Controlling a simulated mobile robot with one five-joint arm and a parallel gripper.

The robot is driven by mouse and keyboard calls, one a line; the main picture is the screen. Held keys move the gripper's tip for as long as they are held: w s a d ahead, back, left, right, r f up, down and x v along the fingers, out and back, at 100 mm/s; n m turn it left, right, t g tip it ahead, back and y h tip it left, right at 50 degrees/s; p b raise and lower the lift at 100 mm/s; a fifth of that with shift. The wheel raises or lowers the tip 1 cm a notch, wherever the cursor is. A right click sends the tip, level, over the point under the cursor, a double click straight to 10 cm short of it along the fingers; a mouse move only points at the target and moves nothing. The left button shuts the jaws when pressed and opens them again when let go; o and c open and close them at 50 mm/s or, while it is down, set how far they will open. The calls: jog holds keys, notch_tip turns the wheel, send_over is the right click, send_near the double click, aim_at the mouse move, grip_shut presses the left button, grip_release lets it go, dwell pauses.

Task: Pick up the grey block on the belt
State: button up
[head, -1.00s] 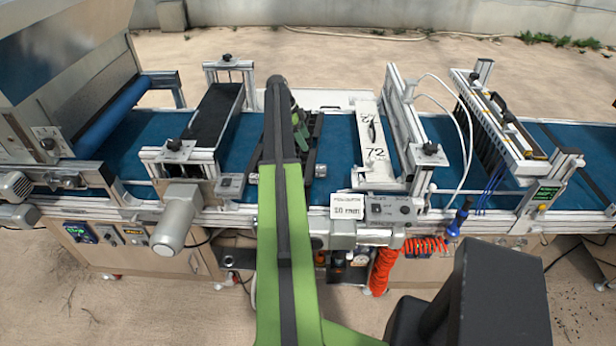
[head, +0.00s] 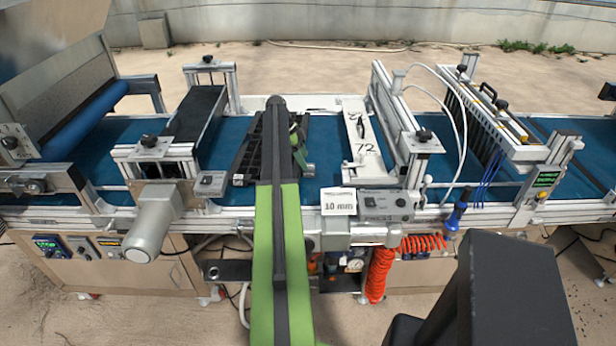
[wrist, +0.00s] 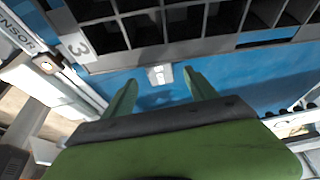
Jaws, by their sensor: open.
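The grey block (wrist: 160,74) shows in the wrist view as a small pale grey piece on the blue belt (wrist: 240,72), close to the edge of a black-celled tray (wrist: 190,45). My gripper (wrist: 157,84) is open, with its green fingers either side of the block in the picture. I cannot tell how far above the block they are. In the head view my gripper (head: 298,140) is over the belt, mostly hidden behind my arm. I cannot make out the block there.
In the head view a dark tray (head: 247,155) lies on the belt left of my arm. A white bar marked 72 (head: 366,150) and a metal frame (head: 400,125) cross the belt to the right. A black-topped bridge (head: 196,112) stands to the left.

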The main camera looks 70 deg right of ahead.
jog(key=b+x, duration=0.5)
jog(key=x, duration=0.1)
jog(key=shift+w+b, duration=0.1)
jog(key=shift+b, duration=0.2)
jog(key=shift+r, duration=0.15)
jog(key=shift+c, duration=0.5)
grip_shut()
